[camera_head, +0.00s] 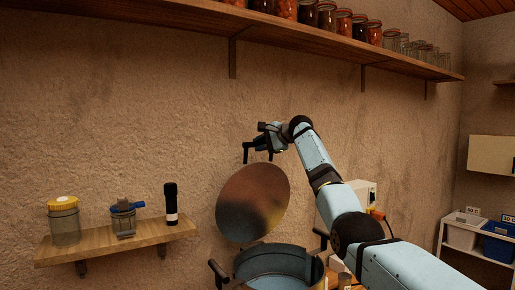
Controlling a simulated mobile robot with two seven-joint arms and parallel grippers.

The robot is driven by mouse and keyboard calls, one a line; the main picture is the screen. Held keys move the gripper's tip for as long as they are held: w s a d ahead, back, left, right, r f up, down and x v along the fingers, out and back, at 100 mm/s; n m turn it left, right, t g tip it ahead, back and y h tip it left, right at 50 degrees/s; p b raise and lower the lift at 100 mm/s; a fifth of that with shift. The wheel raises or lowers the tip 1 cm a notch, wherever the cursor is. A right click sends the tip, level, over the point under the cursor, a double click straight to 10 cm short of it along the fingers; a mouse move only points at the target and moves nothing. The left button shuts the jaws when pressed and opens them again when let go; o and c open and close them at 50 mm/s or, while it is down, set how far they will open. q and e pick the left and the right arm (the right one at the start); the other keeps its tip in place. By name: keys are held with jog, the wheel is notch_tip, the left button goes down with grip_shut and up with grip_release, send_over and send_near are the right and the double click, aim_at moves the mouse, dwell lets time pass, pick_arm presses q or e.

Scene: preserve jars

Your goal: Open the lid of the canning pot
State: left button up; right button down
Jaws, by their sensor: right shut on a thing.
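The canning pot (276,262) stands at the bottom centre, with its dark side handles showing and its upper opening visible. Its round metal lid (253,203) is raised, tilted steeply up behind the pot, with its lower edge near the pot's back rim. My right gripper (258,156) is at the lid's top edge and shut on it; the exact contact is hard to make out. My right arm comes in from the lower right. My left gripper is out of view.
A small wooden shelf (120,243) at the left holds a yellow-lidded jar (63,222), a clip jar (123,219) and a dark bottle (171,205). A long shelf (215,17) with several jars runs above. A rack with a blue bin (497,248) stands at the right.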

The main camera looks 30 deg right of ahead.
jog(key=shift+w, duration=0.1)
dwell(0.3)
jog(key=c, duration=1)
grip_release()
jog(key=shift+s+d+b, duration=0.15)
jog(key=shift+s+b, duration=0.15)
jog(key=shift+s, duration=0.1)
jog(key=b+v, duration=0.4)
jog(key=v, duration=0.9)
jog(key=shift+r, duration=0.15)
